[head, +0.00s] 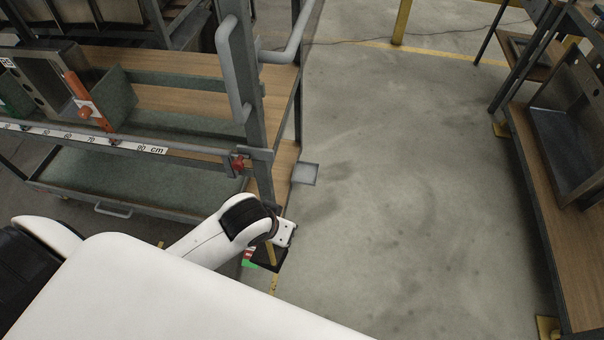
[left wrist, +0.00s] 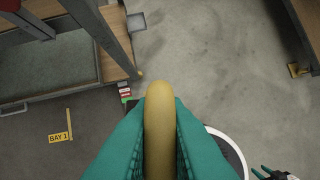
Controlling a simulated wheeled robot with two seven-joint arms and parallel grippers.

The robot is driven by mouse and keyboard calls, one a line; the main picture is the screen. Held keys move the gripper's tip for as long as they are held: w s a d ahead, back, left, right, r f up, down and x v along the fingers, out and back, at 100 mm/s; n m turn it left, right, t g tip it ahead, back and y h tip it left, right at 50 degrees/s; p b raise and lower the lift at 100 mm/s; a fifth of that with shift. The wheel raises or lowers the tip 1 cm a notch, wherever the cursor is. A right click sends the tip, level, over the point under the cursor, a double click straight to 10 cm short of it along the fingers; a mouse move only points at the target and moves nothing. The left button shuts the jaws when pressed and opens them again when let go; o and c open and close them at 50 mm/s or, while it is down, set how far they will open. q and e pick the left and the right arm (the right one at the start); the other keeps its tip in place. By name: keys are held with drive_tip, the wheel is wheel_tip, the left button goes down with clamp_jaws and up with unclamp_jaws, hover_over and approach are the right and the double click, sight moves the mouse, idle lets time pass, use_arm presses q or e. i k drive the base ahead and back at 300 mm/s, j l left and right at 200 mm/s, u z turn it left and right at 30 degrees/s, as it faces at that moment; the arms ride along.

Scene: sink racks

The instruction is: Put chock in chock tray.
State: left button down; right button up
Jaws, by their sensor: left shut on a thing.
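My left gripper (left wrist: 160,125) has teal fingers shut on a long yellow piece, which I take to be the chock's handle (left wrist: 159,110). In the head view the gripper (head: 276,243) hangs beside the rack's near right corner, with a dark block, likely the chock's body (head: 268,264), below it. Most of the block is hidden behind the fingers in the left wrist view. A small grey tray, likely the chock tray (head: 305,174), sticks out from the rack's right side, beyond the gripper. It shows in the left wrist view (left wrist: 136,22). Part of my right gripper (left wrist: 274,173) shows; its opening is unclear.
The grey rack (head: 242,90) has a post, a curved handle bar and a red clip (head: 238,162) close to my left arm. A second rack (head: 545,180) stands at the right. The concrete floor between them is clear. Red-white and green markings (left wrist: 125,92) show near the rack's corner.

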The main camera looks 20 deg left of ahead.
sight(306, 172)
drive_tip(key=i+u, duration=0.1)
drive_tip(key=u, duration=1.05)
drive_tip(key=i+l+u, duration=0.2)
drive_tip(key=l+u, duration=0.25)
drive_tip(key=i+l+u, duration=0.1)
drive_tip(key=l+u, duration=0.8)
drive_tip(key=l, duration=0.15)
drive_tip(key=l+u, duration=0.15)
drive_tip(key=l, duration=0.6)
drive_tip(key=k+l+u, duration=0.1)
drive_tip(key=l, duration=0.6)
drive_tip(key=l+u, duration=0.15)
drive_tip(key=l, duration=0.6)
drive_tip(key=k, duration=0.05)
